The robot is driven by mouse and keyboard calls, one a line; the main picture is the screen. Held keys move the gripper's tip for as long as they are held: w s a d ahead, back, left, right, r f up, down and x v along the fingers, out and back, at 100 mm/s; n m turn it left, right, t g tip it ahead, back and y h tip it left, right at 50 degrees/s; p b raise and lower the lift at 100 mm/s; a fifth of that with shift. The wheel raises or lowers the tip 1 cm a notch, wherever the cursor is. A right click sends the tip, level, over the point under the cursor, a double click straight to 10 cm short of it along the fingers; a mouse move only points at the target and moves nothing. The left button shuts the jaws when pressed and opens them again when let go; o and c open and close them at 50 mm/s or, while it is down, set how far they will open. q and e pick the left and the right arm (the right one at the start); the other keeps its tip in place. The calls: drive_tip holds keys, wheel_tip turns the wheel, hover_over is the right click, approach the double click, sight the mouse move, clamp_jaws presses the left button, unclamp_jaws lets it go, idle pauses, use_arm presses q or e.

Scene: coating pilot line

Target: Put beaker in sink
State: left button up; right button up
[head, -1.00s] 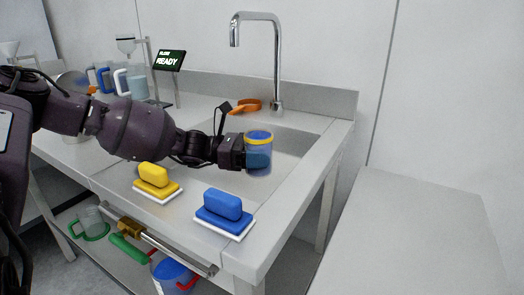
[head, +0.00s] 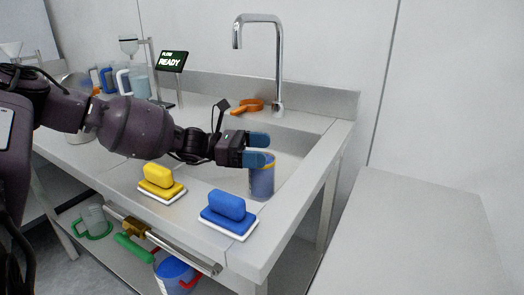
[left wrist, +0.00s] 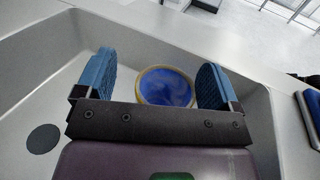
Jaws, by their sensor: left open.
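The beaker (head: 262,183) is clear with a yellow rim and blue contents, and it stands upright inside the sink (head: 292,152). My left gripper (head: 257,149) is open above the beaker's rim, with its two blue fingers spread apart. In the left wrist view the round mouth of the beaker (left wrist: 166,87) shows between the open fingers (left wrist: 155,82), apart from both. The sink basin (left wrist: 38,85) surrounds it there, with the dark drain to the left. My right gripper is in neither view.
A yellow sponge block (head: 159,177) and a blue one (head: 228,206) sit on the counter's front edge. A tap (head: 277,60) rises behind the sink, with an orange clamp (head: 247,106) beside it. Several mugs (head: 125,80) stand at the back left. A bare white surface (head: 430,240) lies at right.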

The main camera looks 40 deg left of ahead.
use_arm(q)
drive_tip(key=p+v, duration=0.1)
drive_tip(key=v, duration=0.5)
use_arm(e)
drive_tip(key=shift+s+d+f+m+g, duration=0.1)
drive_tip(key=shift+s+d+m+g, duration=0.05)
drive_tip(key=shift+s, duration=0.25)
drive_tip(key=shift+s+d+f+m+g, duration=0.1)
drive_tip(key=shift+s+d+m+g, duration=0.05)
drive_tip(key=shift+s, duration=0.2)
use_arm(q)
drive_tip(key=shift+s+a+r, duration=0.1)
drive_tip(key=shift+s, duration=0.05)
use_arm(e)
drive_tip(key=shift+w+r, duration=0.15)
